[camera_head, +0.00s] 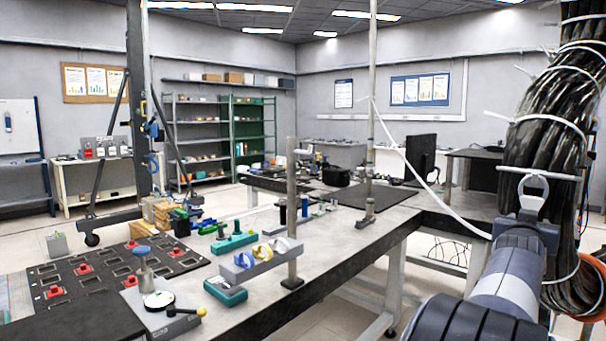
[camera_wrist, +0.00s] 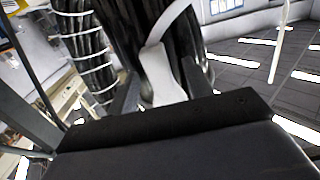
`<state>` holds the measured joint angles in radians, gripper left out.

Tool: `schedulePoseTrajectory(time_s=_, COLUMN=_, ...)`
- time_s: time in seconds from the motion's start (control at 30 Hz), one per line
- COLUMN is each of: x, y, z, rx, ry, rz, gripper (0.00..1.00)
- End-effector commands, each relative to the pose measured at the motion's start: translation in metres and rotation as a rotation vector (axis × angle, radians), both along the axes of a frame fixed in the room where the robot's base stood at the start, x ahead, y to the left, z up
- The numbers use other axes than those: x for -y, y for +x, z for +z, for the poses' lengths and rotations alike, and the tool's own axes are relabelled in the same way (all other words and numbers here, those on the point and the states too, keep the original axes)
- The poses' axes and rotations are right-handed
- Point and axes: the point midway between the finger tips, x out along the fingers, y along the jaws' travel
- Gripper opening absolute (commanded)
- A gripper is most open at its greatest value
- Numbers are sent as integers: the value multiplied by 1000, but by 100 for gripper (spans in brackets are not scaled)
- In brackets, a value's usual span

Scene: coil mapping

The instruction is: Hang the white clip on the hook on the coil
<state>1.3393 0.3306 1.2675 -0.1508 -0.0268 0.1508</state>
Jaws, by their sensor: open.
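The white clip (camera_head: 531,200) shows in the head view as a pale loop with an opening, standing above my gripper (camera_head: 528,226) in front of the black coil (camera_head: 549,140). A thin white bar (camera_head: 508,169), which looks like the hook, crosses the coil at the top of the clip's loop. I cannot tell whether the loop is over it or only in front. In the wrist view, the clip (camera_wrist: 161,78) lies between the fingers of my open gripper (camera_wrist: 160,93), with the coil (camera_wrist: 118,35) behind. The clip's lower end is hidden by the gripper body.
White ties (camera_head: 553,121) wrap the coil, and a long white strip (camera_head: 418,172) slants down to the left of my gripper. The workbench (camera_head: 345,235) with fixtures and an upright pole (camera_head: 371,110) stands to the left. The space between the bench and coil looks open.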

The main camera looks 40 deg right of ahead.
Motion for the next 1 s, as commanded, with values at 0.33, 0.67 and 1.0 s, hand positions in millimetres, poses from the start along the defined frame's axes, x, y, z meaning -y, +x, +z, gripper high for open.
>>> schedulePoseTrajectory(time_s=0.33, x=-48, y=-12, z=1, rx=2, ry=-3, rz=0, gripper=48)
schedulePoseTrajectory(time_s=0.67, x=-93, y=-22, z=1, rx=0, ry=-2, rz=0, gripper=48)
schedulePoseTrajectory(time_s=1.0, x=-103, y=-25, z=0, rx=0, ry=-1, rz=0, gripper=48)
